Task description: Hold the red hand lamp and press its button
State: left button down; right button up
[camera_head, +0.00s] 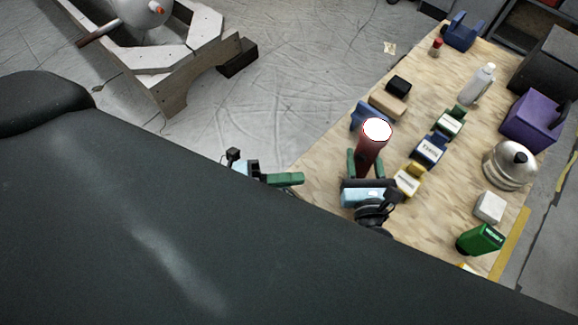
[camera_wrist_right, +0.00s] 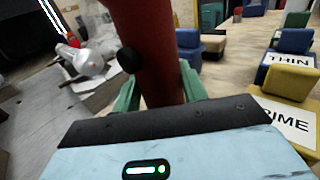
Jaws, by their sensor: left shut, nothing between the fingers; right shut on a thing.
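The red hand lamp (camera_head: 369,152) stands upright in my right gripper (camera_head: 366,164), its round white top facing the head camera. In the right wrist view the lamp's red body (camera_wrist_right: 152,40) rises between the green fingers, which are shut on it. A round black button (camera_wrist_right: 127,60) sticks out of the body's left side in that view. My left gripper (camera_head: 298,179) is shut and empty, to the left of the lamp and apart from it. The lamp's lower end is hidden behind my right gripper.
A wooden frame (camera_head: 165,80) stands on the floor at upper left. Open floor lies between.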

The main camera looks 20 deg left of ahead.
jog(key=shift+d+f, duration=0.1)
jog(key=shift+f, duration=0.05)
jog(key=o, duration=1.1)
jog(key=shift+o, duration=0.2)
jog(key=v, duration=1.2)
